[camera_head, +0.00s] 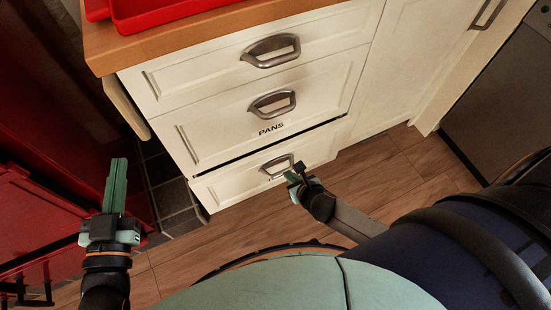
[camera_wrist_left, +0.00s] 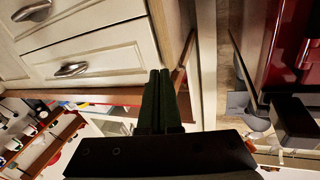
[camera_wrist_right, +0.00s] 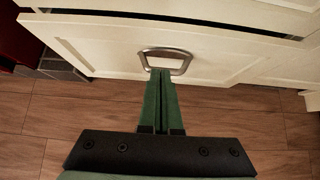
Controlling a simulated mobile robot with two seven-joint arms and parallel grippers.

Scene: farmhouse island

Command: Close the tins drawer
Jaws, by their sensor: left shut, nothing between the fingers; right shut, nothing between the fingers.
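The bottom drawer (camera_head: 240,183) of the cream cabinet stands slightly open, with a dark gap along its top edge. My left gripper (camera_head: 118,162) is shut and empty, left of the cabinet, away from the drawer.
The middle drawer (camera_head: 220,128), marked PANS, and the top drawer (camera_head: 200,75) look closed. A red tray (camera_head: 190,12) sits on the wooden worktop (camera_head: 125,52). The wooden floor (camera_head: 400,165) before the drawers is clear apart from my arm.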

